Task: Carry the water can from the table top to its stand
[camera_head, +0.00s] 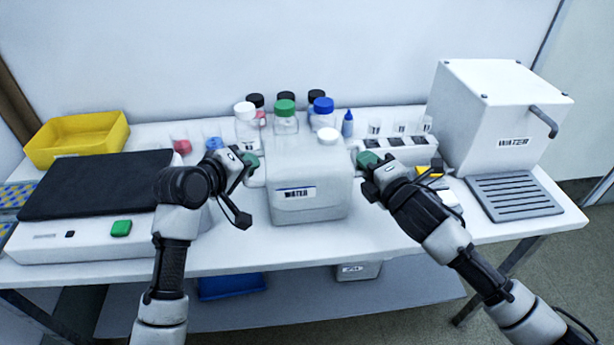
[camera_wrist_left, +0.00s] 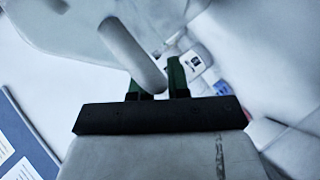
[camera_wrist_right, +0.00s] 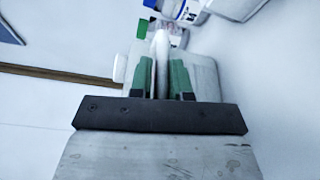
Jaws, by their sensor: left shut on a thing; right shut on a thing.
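The water can (camera_head: 308,197) is a white container with a white cap and a WATER label, upright near the front middle of the table top (camera_head: 380,245). I cannot tell whether its base touches the table. My left gripper (camera_head: 251,162) is shut on a handle at the can's left side; its green fingers (camera_wrist_left: 157,82) flank a pale bar in the left wrist view. My right gripper (camera_head: 367,159) is shut on the right-side handle, a thin pale bar between its green fingers (camera_wrist_right: 162,78) in the right wrist view.
A grey slotted tray (camera_head: 514,197) lies before the white box. Several capped bottles (camera_head: 285,118) stand behind the can. A balance-like device (camera_head: 95,190) with a dark top and a yellow bin (camera_head: 75,140) are at left. A blue tray (camera_head: 230,286) sits below the table.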

